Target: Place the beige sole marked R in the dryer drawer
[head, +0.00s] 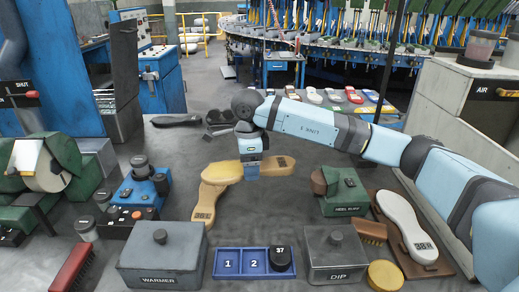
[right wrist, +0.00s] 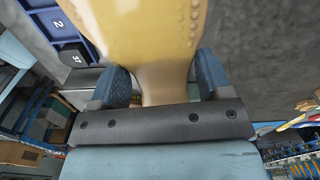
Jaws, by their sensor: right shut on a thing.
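My right gripper (head: 250,172) points down over the middle of the table and is shut on a tan-beige sole (head: 280,163). The right wrist view shows its fingers (right wrist: 158,92) on either side of the sole's narrow waist (right wrist: 165,80), with a broad part reaching away from the wrist. A second tan-beige sole (head: 214,185) lies left of the gripper, its dark-marked end toward the front. I cannot make out a dryer drawer. My left gripper is not in view.
A blue tray (head: 240,274) marked 1 and 2 holds a black piece marked 37. Grey WARMER (head: 160,262) and DIP (head: 333,262) boxes flank it. A green block (head: 345,190) and pale sole (head: 405,225) are right.

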